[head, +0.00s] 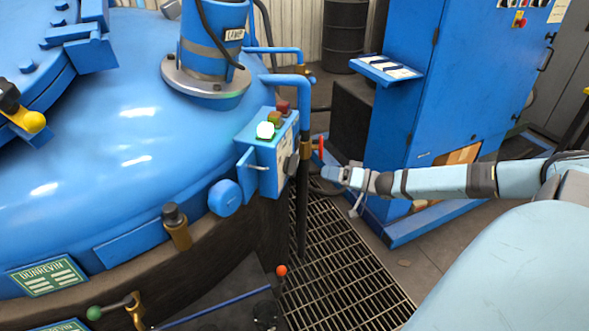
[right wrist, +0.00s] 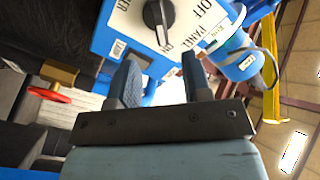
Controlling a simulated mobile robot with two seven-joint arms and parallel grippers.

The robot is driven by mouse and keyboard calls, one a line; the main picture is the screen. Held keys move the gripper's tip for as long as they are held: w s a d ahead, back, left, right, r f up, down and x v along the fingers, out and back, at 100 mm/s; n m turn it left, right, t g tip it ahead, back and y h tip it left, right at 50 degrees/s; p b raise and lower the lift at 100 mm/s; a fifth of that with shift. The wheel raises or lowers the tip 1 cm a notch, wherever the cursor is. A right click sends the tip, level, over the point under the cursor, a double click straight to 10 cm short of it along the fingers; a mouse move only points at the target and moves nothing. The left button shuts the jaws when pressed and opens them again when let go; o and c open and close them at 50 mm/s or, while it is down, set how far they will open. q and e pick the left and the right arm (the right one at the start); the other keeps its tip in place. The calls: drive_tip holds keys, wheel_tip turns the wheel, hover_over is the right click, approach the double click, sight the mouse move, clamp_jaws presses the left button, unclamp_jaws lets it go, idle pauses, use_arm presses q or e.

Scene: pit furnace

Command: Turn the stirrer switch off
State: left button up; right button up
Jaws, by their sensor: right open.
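The switch is a dark rotary knob (right wrist: 155,16) on the white face (right wrist: 125,30) of a blue control box, with an OFF label beside it. Its pale pointer mark faces the lower part of the picture, away from OFF. The blue control box (head: 262,158) is on the vessel's side in the head view, its labelled face turned to the right. My right gripper (right wrist: 160,72) is open and empty, its two fingers just short of the panel and knob, apart from both. In the head view my right gripper (head: 334,177) is right of the box. My left gripper is out of view.
The big blue vessel (head: 110,130) fills the left. A blue cabinet (head: 440,90) stands behind my right arm. Floor grating (head: 335,260) lies below.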

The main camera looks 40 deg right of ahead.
sight(294, 167)
drive_tip(key=b+x, duration=0.1)
drive_tip(key=x, duration=0.9)
drive_tip(key=shift+w+a, duration=0.2)
drive_tip(key=shift+w, duration=0.15)
clamp_jaws()
